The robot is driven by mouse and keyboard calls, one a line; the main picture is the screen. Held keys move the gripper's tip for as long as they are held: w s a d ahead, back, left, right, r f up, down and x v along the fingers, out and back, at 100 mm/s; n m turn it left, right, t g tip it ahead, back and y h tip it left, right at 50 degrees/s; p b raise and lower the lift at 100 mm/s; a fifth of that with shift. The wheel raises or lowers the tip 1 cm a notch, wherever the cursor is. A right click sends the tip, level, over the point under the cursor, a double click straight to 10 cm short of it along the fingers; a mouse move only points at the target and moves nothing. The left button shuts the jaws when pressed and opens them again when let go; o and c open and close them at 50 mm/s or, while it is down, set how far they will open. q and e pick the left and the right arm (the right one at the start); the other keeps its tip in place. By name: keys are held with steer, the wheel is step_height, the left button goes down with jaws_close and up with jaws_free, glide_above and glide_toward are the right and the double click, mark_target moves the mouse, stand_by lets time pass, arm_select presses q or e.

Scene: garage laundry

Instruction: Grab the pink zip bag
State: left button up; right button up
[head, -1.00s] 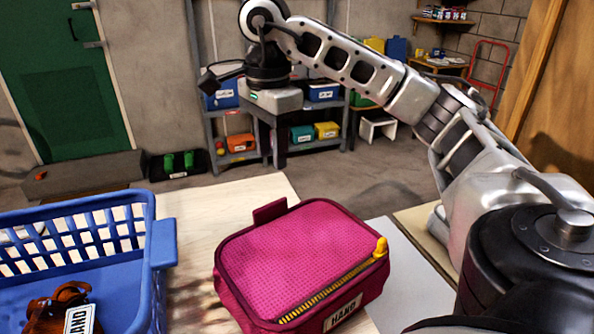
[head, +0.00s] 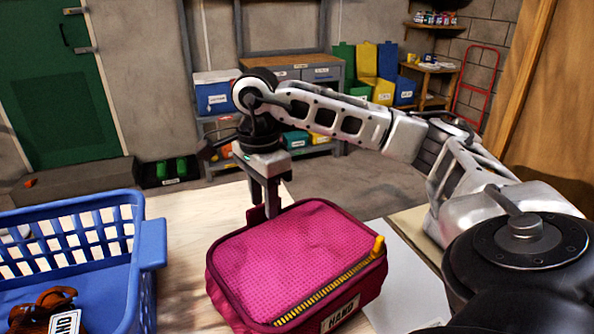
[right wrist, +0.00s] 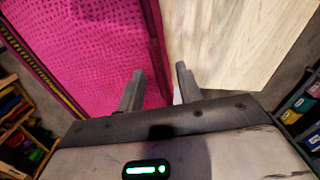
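The pink zip bag (head: 295,250) sits upright and closed on the pale table, with a yellow zip along its right front edge and a name tag on its front. My right gripper (head: 265,203) points down at the bag's far left edge, by a small dark pink tab (head: 256,216). In the right wrist view the fingers (right wrist: 160,90) are apart. One finger overlaps the pink bag and the other is by its outer edge, with dark pink fabric showing between them. I cannot tell whether they touch it. My left gripper is out of view.
A blue basket (head: 152,245) with brown things inside stands left of the bag. A white sheet (head: 398,270) lies to its right. Bare table (head: 190,220) lies between basket and bag. Shelves with coloured boxes stand beyond on the floor.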

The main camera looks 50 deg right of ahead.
jaws_close()
steer(key=shift+r, duration=0.15)
